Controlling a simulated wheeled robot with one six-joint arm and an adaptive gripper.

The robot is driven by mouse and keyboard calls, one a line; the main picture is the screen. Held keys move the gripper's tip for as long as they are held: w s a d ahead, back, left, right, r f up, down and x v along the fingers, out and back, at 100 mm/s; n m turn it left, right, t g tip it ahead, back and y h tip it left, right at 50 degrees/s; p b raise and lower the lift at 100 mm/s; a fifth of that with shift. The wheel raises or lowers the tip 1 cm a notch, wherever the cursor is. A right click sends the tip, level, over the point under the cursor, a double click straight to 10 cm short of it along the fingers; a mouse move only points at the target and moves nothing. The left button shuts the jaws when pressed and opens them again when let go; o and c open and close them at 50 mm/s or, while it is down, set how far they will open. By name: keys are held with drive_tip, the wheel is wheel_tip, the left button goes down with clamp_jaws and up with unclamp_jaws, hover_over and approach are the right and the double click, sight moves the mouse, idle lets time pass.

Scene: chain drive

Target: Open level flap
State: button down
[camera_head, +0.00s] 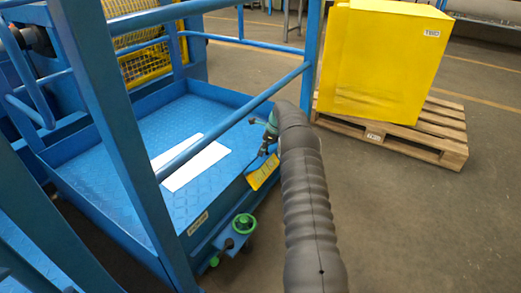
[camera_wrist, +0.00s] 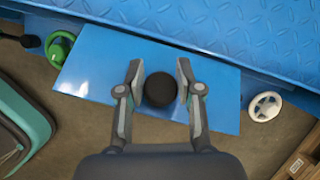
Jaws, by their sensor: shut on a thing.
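A flat blue panel (camera_wrist: 100,72), which looks like the level flap, shows in the wrist view along the edge of the blue platform. A round black knob (camera_wrist: 160,92) sits near its middle. My gripper (camera_wrist: 159,72) is shut on the knob, with one finger on each side. My arm hides the panel and knob there. I cannot tell the panel's angle.
A green handwheel (camera_head: 243,223) is on the platform's near corner; it shows in the wrist view (camera_wrist: 60,48) left of the panel. A pale wheel (camera_wrist: 265,106) lies right of the panel. Blue railings (camera_head: 235,120) stand close to my arm. A yellow box (camera_head: 380,60) rests on a pallet (camera_head: 440,135).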

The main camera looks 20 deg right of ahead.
sight(270, 153)
drive_tip(key=shift+d+r, duration=0.15)
drive_tip(key=shift+d, duration=0.4)
drive_tip(key=c, duration=0.9)
unclamp_jaws()
drive_tip(key=shift+o, duration=0.6)
drive_tip(key=shift+d, duration=0.2)
drive_tip(key=shift+a, duration=0.5)
drive_tip(key=shift+v, duration=3.7)
drive_tip(key=shift+s+d, duration=0.1)
drive_tip(key=shift+d, duration=0.05)
